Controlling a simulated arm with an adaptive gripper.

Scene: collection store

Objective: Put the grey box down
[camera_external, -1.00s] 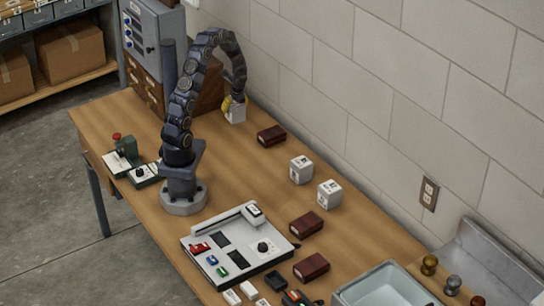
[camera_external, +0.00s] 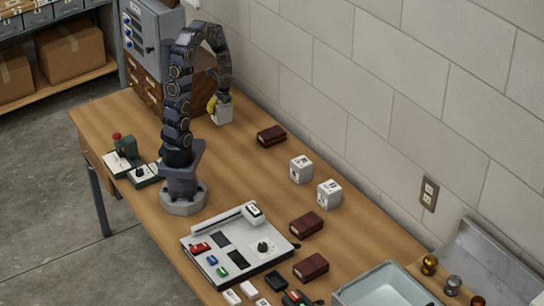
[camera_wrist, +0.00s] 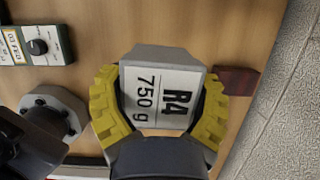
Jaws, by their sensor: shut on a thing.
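The grey box (camera_external: 224,117) is in my gripper (camera_external: 216,106), over the back part of the wooden table (camera_external: 255,180). In the wrist view the grey box (camera_wrist: 160,95) shows a white label reading "R4 750 g". The yellow fingers of my gripper (camera_wrist: 160,100) press on it from both sides. I cannot tell whether its underside touches the table.
A dark red box (camera_external: 271,135) lies to the right of the held box. Two similar grey boxes (camera_external: 301,169) (camera_external: 329,194) stand further forward. A wooden drawer cabinet (camera_external: 150,88) is behind my arm. Bare table lies in front of the held box.

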